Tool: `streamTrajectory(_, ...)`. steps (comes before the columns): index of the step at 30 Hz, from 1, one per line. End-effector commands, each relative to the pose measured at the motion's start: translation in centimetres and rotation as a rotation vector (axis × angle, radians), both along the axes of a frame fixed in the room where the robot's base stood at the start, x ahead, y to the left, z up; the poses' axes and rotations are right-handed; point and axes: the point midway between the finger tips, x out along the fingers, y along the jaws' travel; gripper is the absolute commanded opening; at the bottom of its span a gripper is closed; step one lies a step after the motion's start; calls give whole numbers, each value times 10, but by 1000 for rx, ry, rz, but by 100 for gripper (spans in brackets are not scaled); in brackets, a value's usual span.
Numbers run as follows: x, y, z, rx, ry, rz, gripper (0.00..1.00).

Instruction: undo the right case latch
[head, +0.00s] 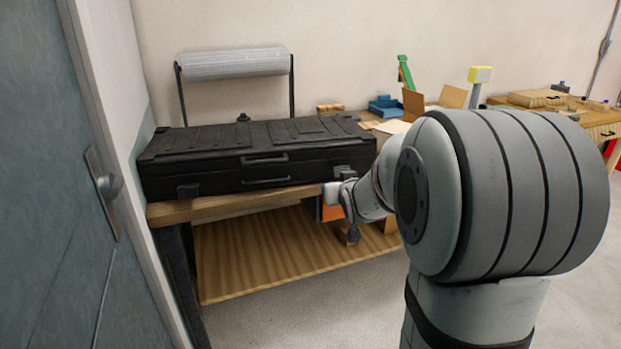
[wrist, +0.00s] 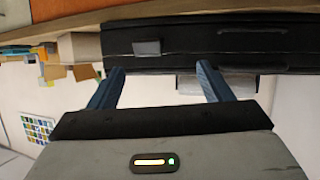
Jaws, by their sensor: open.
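The long black case (head: 225,172) lies shut on the wooden bench (head: 250,203). Its right latch (wrist: 146,47) is a small dark block on the front face in the wrist view, which looks upside down. It lies a little beyond my fingertips, between their lines and nearer the left one. Its left latch (head: 187,190) shows low on the front in the head view. My gripper (wrist: 160,67) is open and empty, with two blue-grey fingers apart. In the head view my gripper (head: 338,194) is by the case's lower right front. I cannot tell whether it touches the case.
A handle (head: 264,160) sits mid-front on the case. A film roll on a stand (head: 234,64) rises behind it. Cardboard boxes (head: 412,104) and a blue bin (head: 385,106) stand to the right. A grey door (head: 70,200) is at far left.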

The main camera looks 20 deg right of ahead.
Motion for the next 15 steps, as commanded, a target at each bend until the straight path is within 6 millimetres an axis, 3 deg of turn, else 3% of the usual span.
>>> streamTrajectory(1,17,-14,-23,-6,-64,14,73)
streamTrajectory(6,52,-40,-38,-3,-271,77,73)
streamTrajectory(15,72,-51,-41,3,-395,131,73)
